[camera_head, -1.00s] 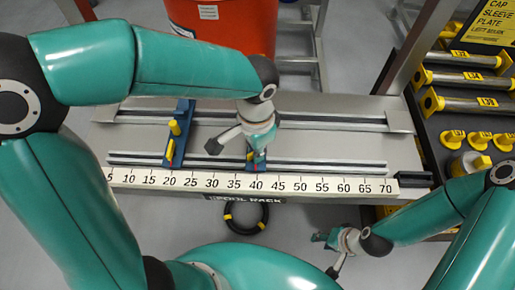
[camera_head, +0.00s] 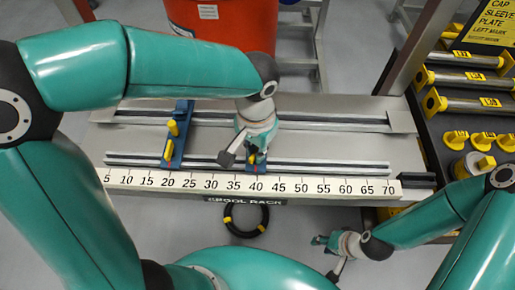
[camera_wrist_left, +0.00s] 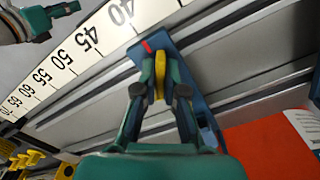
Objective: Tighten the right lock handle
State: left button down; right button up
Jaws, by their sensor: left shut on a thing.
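The right lock handle is a yellow lever (camera_wrist_left: 160,76) on the right blue bracket (camera_wrist_left: 190,75), which crosses the rack's rails near the 40 mark. My left gripper (camera_wrist_left: 160,88) is shut on this handle, one finger on each side of it. In the head view my left gripper (camera_head: 250,150) is over the same bracket and hides most of it and the handle. A red mark (camera_wrist_left: 146,46) shows at the bracket's front end. My right gripper (camera_head: 326,257) is open and empty, in front of the rack at the lower right.
The left blue bracket (camera_head: 180,145) with its yellow handle (camera_head: 172,127) sits near 20. The numbered scale (camera_head: 320,187) runs along the rack's front edge. A black ring (camera_head: 246,231) lies below. An orange bin (camera_head: 225,30) stands behind, and a dark parts board (camera_head: 430,140) at right.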

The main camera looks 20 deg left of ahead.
pick_arm(q)
jog(key=shift+n, duration=1.2)
jog(key=shift+b, duration=0.3)
jog(key=shift+w+n+b, duration=0.1)
jog(key=shift+n+b, duration=0.25)
jog(key=shift+n, duration=1.45)
jog(key=c, duration=1.7)
grip_release()
jog(key=shift+n, duration=0.3)
jog(key=o, duration=0.4)
jog(key=shift+o, duration=0.2)
jog(key=shift+r, duration=0.1)
